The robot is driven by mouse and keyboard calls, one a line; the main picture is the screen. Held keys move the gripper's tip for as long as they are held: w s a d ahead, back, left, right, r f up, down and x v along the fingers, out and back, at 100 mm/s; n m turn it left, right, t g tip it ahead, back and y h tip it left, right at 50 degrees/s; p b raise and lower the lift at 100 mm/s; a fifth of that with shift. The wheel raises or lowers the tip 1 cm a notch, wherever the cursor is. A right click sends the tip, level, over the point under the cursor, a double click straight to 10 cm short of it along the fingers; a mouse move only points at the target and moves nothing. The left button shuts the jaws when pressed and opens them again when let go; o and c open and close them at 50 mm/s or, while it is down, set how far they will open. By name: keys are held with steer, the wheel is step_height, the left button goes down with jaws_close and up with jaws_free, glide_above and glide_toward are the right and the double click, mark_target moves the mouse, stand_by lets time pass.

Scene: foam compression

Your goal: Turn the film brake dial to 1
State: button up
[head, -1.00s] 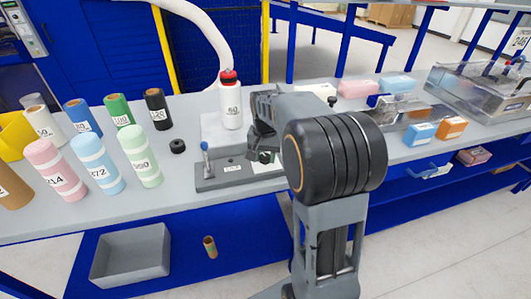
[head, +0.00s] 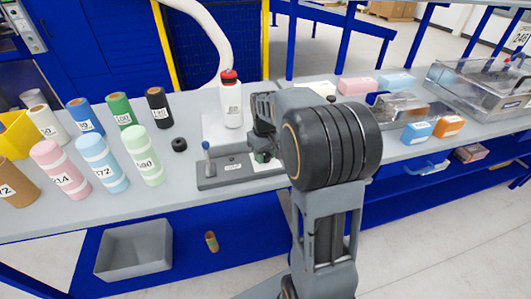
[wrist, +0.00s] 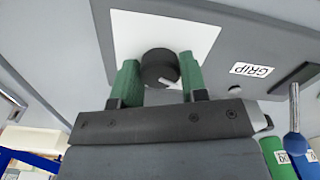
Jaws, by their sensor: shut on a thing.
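A round black dial (wrist: 158,66) stands on a white square plate (wrist: 205,40) in the wrist view. A short pale mark shows on it, towards its lower right side. My gripper (wrist: 160,78) has its two green fingers on either side of the dial and is shut on it. No numbers can be read on the plate. In the head view my gripper (head: 262,156) is at the grey fixture on the bench, and my own arm hides most of the dial's place.
A grey base plate (head: 220,180) with a blue-knobbed lever (head: 207,158) is left of my gripper. A white bottle (head: 231,105) with a red cap stands behind. Several labelled rolls (head: 145,155) stand on the left. Blue and orange blocks (head: 448,126) lie on the right.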

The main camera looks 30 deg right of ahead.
mark_target(265, 154)
steer(key=shift+n, duration=0.4)
steer(key=o, duration=0.9)
steer(key=shift+o, duration=0.2)
steer(key=shift+r, duration=0.1)
step_height(265, 154, up, 14)
steer(key=p, duration=0.1)
stand_by(0.4)
steer(key=shift+f, duration=0.2)
